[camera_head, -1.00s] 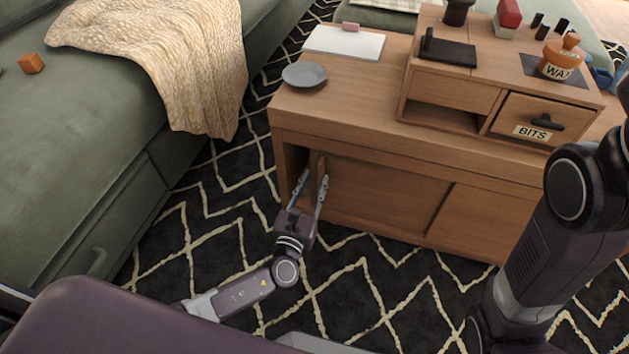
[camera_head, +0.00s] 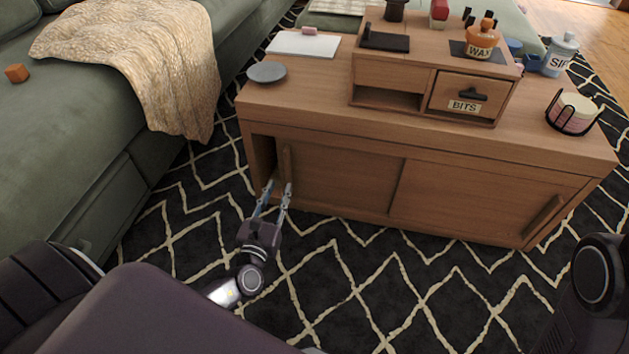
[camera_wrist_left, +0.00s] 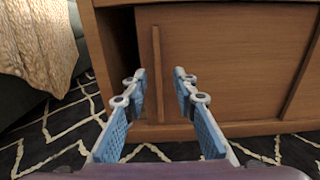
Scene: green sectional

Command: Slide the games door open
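The wooden cabinet has two sliding doors, and I can read no "games" label on either. The left door (camera_head: 340,182) has a vertical wooden handle (camera_head: 287,160) near its left edge. A narrow dark gap (camera_head: 264,158) shows between that door and the cabinet's left side. My left gripper (camera_head: 279,185) is open in front of the handle's lower part. In the left wrist view the handle (camera_wrist_left: 157,75) appears between the spread fingertips (camera_wrist_left: 160,74), with no visible contact. The right door (camera_head: 470,205) has a slanted-looking handle (camera_head: 541,220) near its right end. My right gripper is out of view.
A green sofa (camera_head: 60,190) with a beige throw (camera_head: 140,60) stands left. The cabinet top holds a grey plate (camera_head: 267,72), a drawer unit labelled BITS (camera_head: 465,106) and a caged candle-like jar (camera_head: 572,114). Patterned rug (camera_head: 400,285) lies clear in front.

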